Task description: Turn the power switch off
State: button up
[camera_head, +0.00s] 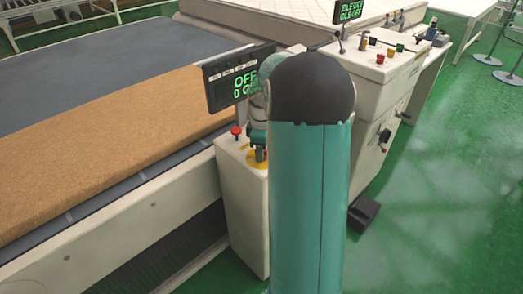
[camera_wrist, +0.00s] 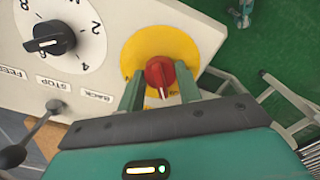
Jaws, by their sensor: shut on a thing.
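The power switch (camera_wrist: 160,72) is a red rotary knob with a white pointer mark, on a round yellow plate (camera_wrist: 141,45) in the wrist view. Its pointer mark faces the bottom of that picture. My gripper (camera_wrist: 160,82) has one green finger on each side of the knob and is shut on it. In the head view, part of the yellow plate (camera_head: 252,158) shows on top of the white control box (camera_head: 240,205). My arm hides the knob there.
A black numbered dial (camera_wrist: 53,38) and a lever (camera_wrist: 35,130) sit beside the switch. A red button (camera_head: 236,132) is on the box. A conveyor bed with a brown mattress (camera_head: 110,130) lies left. A second console (camera_head: 375,70) stands behind right.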

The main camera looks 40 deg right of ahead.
jog(key=shift+n, duration=1.1)
jog(key=shift+r, duration=0.1)
jog(key=o, duration=1)
notch_tip(320, 180, up, 14)
jog(key=shift+f, duration=0.15)
